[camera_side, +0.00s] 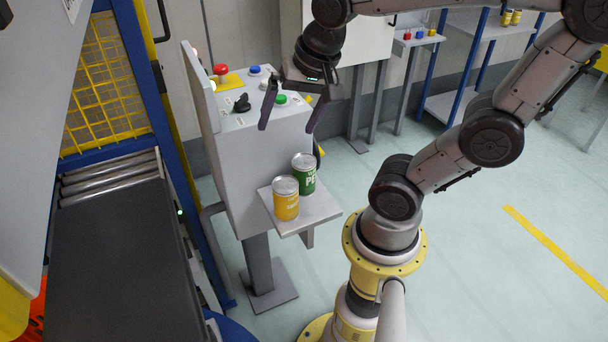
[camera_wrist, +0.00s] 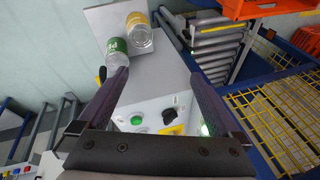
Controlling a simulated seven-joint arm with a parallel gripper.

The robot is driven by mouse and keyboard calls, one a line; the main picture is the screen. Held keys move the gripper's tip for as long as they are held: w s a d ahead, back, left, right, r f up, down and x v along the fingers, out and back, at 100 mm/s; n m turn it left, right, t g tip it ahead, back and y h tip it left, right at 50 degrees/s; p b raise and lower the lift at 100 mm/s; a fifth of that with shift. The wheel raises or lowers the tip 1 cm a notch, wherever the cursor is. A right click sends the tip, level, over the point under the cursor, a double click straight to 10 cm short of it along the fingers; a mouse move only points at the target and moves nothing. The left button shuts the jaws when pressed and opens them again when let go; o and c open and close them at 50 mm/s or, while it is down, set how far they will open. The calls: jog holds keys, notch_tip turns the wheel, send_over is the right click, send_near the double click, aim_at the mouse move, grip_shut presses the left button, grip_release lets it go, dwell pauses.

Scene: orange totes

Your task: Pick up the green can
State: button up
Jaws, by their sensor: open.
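The green can (camera_side: 305,176) stands upright on a small grey shelf (camera_side: 312,219) on the side of a control box. A yellow can (camera_side: 285,200) stands close beside it. My gripper (camera_side: 288,128) is open and empty, above the control box top and higher than the cans. In the wrist view my gripper (camera_wrist: 156,80) has its fingers spread wide. There the green can (camera_wrist: 117,50) shows just beyond the left fingertip, partly hidden by it, and the yellow can (camera_wrist: 139,36) is right of it.
The control box (camera_side: 235,150) carries a red button (camera_side: 221,69), a green button (camera_side: 281,99), a blue button and a black knob (camera_side: 242,103) under my gripper. A conveyor (camera_side: 120,260) and a yellow mesh guard (camera_side: 95,85) stand at left.

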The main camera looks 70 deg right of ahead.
jog(key=w+d+f+m+g, duration=0.3)
jog(key=d+f+m, duration=0.1)
jog(key=d+m, duration=0.25)
jog(key=m+g, duration=0.1)
jog(key=m, duration=0.2)
send_over(303, 160)
notch_tip(303, 160, down, 5)
jog(key=shift+y, duration=0.3)
notch_tip(303, 160, down, 14)
jog(key=shift+s+r, duration=0.1)
jog(key=shift+r, duration=0.15)
grip_shut()
